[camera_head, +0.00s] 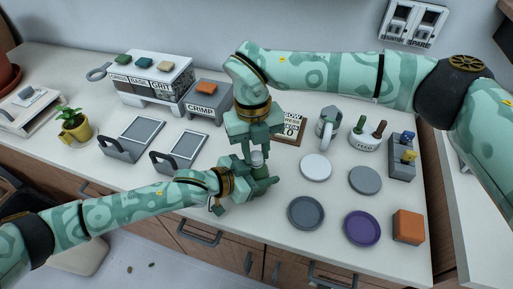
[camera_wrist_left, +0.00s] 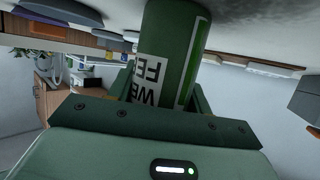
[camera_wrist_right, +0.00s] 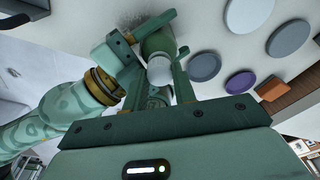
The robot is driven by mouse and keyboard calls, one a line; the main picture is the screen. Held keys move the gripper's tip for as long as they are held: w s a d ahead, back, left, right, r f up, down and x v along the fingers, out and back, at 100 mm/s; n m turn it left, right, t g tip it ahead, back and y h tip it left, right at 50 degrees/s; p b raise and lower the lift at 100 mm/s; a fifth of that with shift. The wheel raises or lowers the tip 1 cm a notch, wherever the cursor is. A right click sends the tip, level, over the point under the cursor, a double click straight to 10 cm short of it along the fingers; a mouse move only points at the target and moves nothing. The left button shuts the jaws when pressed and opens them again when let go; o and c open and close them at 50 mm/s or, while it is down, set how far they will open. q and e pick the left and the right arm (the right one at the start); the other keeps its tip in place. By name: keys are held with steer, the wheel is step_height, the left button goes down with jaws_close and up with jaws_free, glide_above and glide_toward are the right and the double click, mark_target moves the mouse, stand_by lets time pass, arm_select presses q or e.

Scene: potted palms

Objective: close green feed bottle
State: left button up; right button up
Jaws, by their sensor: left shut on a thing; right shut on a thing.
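The green feed bottle (camera_wrist_left: 172,50) has a white label with dark letters. It shows in the left wrist view between the fingers of my left gripper (camera_head: 262,184), which is shut on its body. In the right wrist view the bottle's rounded green shoulder (camera_wrist_right: 157,42) shows with a pale cap (camera_wrist_right: 159,70) at its top. My right gripper (camera_wrist_right: 158,78) is shut on this cap from above. In the head view the cap (camera_head: 257,157) shows as a small grey piece between the two grippers. I cannot tell how tightly it sits. Most of the bottle is hidden there.
A white round disc (camera_head: 316,167), grey discs and a purple disc (camera_head: 361,228) lie to the right, with an orange block (camera_head: 408,227). The CRIMP box (camera_head: 207,103) and grey trays lie left.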

steer(key=shift+s+f, duration=0.2)
steer(key=shift+f, duration=0.15)
steer(key=shift+r, duration=0.15)
stand_by(0.3)
steer(key=shift+r, duration=0.3)
stand_by(0.8)
steer(key=shift+w+d+f, duration=0.15)
steer(key=shift+f, duration=0.45)
stand_by(0.5)
steer(key=o, duration=0.6)
steer(key=shift+r, duration=0.1)
steer(key=shift+w+a+r, duration=0.1)
steer(key=shift+w+r, duration=0.05)
steer(key=shift+r, duration=0.9)
steer(key=shift+w+a+r, duration=0.1)
steer(key=shift+w+r, duration=0.05)
steer(key=shift+r, duration=0.9)
